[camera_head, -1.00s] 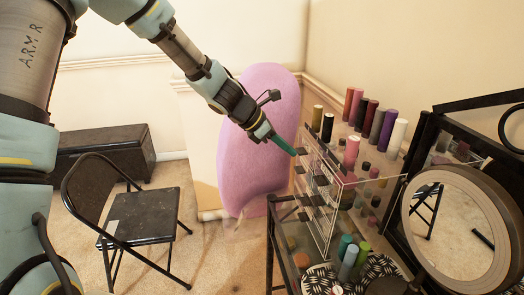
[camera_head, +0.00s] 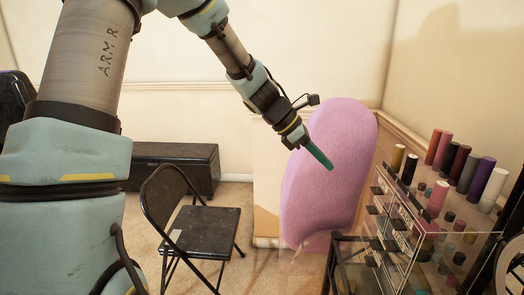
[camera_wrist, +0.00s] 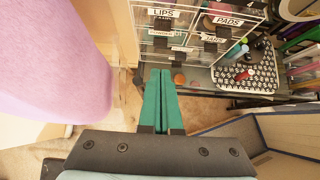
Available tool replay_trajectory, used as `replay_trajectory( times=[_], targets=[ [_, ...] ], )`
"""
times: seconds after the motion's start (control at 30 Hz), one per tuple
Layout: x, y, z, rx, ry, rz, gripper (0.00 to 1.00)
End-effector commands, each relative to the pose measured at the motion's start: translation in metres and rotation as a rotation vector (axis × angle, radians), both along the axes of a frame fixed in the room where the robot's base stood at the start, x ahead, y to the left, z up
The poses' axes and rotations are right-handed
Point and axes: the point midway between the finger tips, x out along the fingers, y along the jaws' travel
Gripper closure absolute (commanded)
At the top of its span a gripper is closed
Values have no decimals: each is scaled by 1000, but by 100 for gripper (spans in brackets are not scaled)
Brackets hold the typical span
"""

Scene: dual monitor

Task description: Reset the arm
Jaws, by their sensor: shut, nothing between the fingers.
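My gripper (camera_head: 329,166) has green fingers and is shut with nothing between them. In the head view my arm reaches down from the upper left, and the fingers show in front of the pink rounded chair back (camera_head: 335,190). The fingers are left of the clear drawer organizer (camera_head: 405,225) and apart from it. In the wrist view the closed fingers (camera_wrist: 158,72) point toward the organizer (camera_wrist: 185,48), whose drawers carry labels such as LIPS and PADS. The pink surface (camera_wrist: 50,60) fills the left of that view.
A black folding chair (camera_head: 205,228) and a dark chest (camera_head: 175,160) stand to the left. Several cosmetic tubes (camera_head: 462,165) stand on the organizer. A patterned tray (camera_wrist: 245,75) sits beside the drawers. Bare carpet (camera_head: 262,272) lies between folding chair and organizer.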

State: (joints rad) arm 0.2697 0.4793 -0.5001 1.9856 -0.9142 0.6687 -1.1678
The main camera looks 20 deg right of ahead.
Motion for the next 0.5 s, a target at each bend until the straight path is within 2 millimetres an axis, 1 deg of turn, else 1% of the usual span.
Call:
replay_trajectory(
  times=[0.07,0.13,0.17,0.23,0.27,0.3,0.37,0.4,0.47,0.5],
  targets=[
    [1,2,-1,3,-8,-4,100],
    [3,13,-5,18,-44,-23,100],
    [6,21,-7,29,-71,-37,100],
    [12,49,-16,67,-162,-94,100],
    [16,65,-20,90,-211,-128,100],
    [21,90,-26,124,-283,-179,100],
    [27,132,-34,184,-394,-278,100],
    [30,161,-38,226,-465,-350,100],
    [32,205,-43,287,-558,-466,100],
    [31,234,-46,325,-612,-548,100]
  ],
)
